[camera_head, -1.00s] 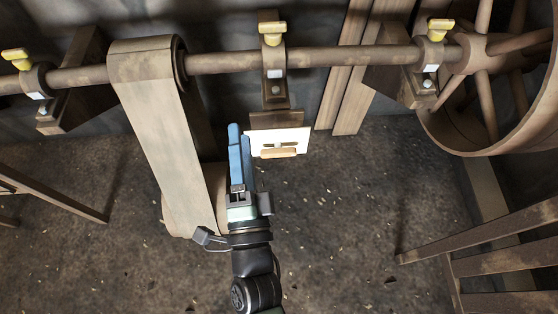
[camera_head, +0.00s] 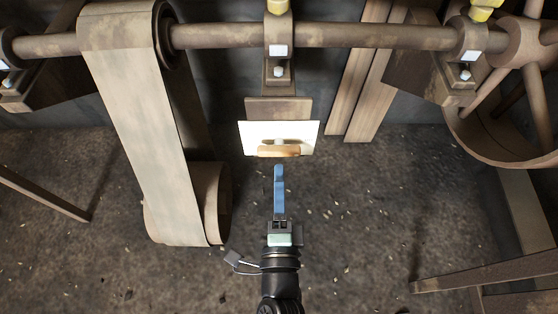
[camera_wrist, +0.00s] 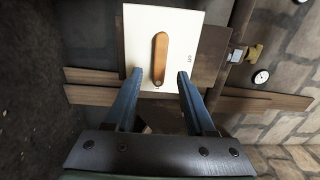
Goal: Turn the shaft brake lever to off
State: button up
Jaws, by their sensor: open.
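The shaft brake lever (camera_head: 279,151) is a tan wooden handle on a cream plate (camera_head: 247,133) below the shaft. In the head view it lies level across the plate's lower part. In the wrist view the lever (camera_wrist: 160,52) runs up and down the plate (camera_wrist: 138,22), with small lettering that looks like "off" to its right. My gripper (camera_head: 278,168) has blue fingers and is just below the plate in the head view. In the wrist view my gripper (camera_wrist: 160,75) is open and empty, with the lever's near end between the fingertip lines. I cannot tell any contact.
A wide flat belt (camera_head: 145,130) hangs left of my gripper, around a lower pulley (camera_head: 212,200). The shaft (camera_head: 345,36) runs across above the plate. A spoked wheel (camera_head: 525,90) stands at the right.

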aim_at(279, 155)
jog(key=shift+w+b, duration=0.35)
jog(key=shift+w, duration=2.3)
jog(key=shift+c, duration=0.3)
grip_shut()
